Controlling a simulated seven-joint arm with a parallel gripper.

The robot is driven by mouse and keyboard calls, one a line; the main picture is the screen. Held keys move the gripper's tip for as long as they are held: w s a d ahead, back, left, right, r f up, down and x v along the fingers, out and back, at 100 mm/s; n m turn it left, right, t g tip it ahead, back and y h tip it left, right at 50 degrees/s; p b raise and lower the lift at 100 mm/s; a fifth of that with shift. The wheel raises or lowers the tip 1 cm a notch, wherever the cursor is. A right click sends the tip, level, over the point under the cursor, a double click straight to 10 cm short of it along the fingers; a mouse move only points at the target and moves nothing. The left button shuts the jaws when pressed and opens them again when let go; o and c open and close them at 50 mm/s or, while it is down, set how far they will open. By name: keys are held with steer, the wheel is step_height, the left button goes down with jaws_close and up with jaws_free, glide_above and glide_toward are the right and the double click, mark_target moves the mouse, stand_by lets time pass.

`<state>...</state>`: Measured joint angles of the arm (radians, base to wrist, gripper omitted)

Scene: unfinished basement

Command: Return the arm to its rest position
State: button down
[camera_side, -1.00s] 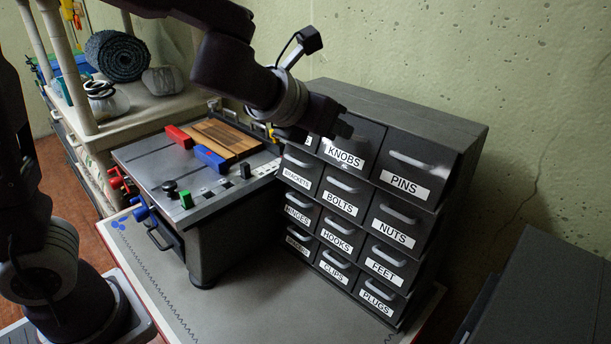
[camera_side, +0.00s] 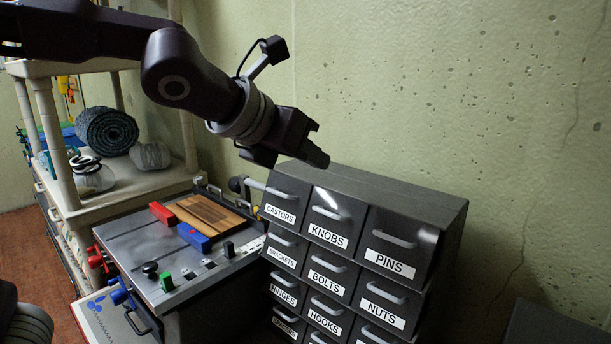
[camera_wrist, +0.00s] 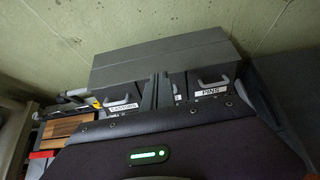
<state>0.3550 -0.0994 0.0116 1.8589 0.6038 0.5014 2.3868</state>
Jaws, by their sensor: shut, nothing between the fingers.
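My gripper (camera_side: 318,158) is up at the top of the dark grey drawer cabinet (camera_side: 395,190), near the rear edge above the CASTORS and KNOBS drawers in the side view. Its jaws are shut and empty. In the wrist view the two dark fingers of my gripper (camera_wrist: 157,88) stand close together in front of the cabinet (camera_wrist: 160,60), covering the KNOBS drawer. The CASTORS drawer (camera_side: 285,200), KNOBS drawer (camera_side: 330,218) and PINS drawer (camera_side: 395,245) form the top row and look closed.
A grey workbench unit (camera_side: 140,250) with a wooden board (camera_side: 215,215), red block (camera_side: 162,213) and blue block (camera_side: 194,237) stands left of the cabinet. The wall is behind the cabinet; the air above is clear.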

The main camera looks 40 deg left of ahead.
steer(key=s+a+f+n+g, duration=0.2)
steer(key=s+f+n, duration=0.2)
steer(key=s+n, duration=0.4)
steer(key=s+a+f+n+g, duration=0.1)
steer(key=s+f+n, duration=0.3)
steer(key=s+n, duration=0.5)
steer(key=s+a+f+n+g, duration=0.2)
steer(key=s+n, duration=0.6)
steer(key=n, duration=1)
step_height(320, 180, down, 2)
steer(key=shift+s+a+f+n+g, duration=0.15)
steer(key=shift+s+a+n+g, duration=0.2)
steer(key=shift+a, duration=0.6)
